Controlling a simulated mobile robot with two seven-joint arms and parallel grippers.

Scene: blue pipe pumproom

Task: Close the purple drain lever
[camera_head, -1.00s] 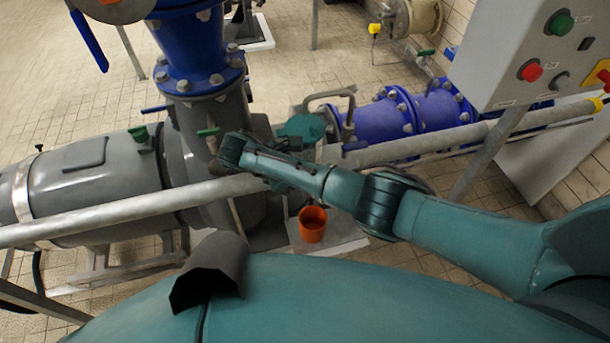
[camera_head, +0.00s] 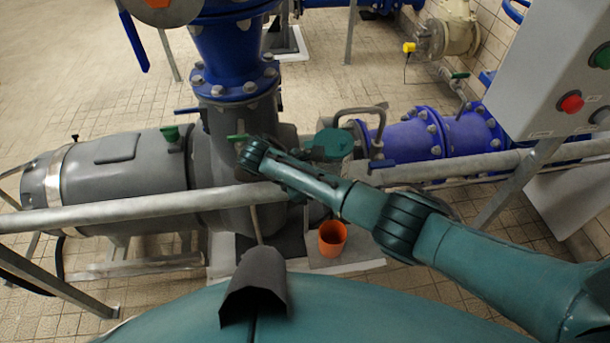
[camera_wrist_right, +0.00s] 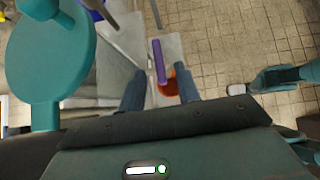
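In the right wrist view the purple drain lever (camera_wrist_right: 158,62) shows as a short bar, lengthwise in the picture, ahead of my right gripper. My right gripper (camera_wrist_right: 160,91) is open, its two dark fingers apart on either side of the lever's near end. I cannot tell whether a finger touches the lever. In the head view my right arm reaches in from the right over the grey pipe. Its gripper is not clearly seen there, and I cannot make out the purple lever. My left gripper is not in view.
An orange bucket (camera_head: 332,238) stands on the plinth below; it also shows beyond the fingers in the wrist view (camera_wrist_right: 175,85). A long grey rail (camera_head: 130,213) crosses in front of the grey pump body (camera_head: 115,172). A control box (camera_head: 545,75) hangs at right.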

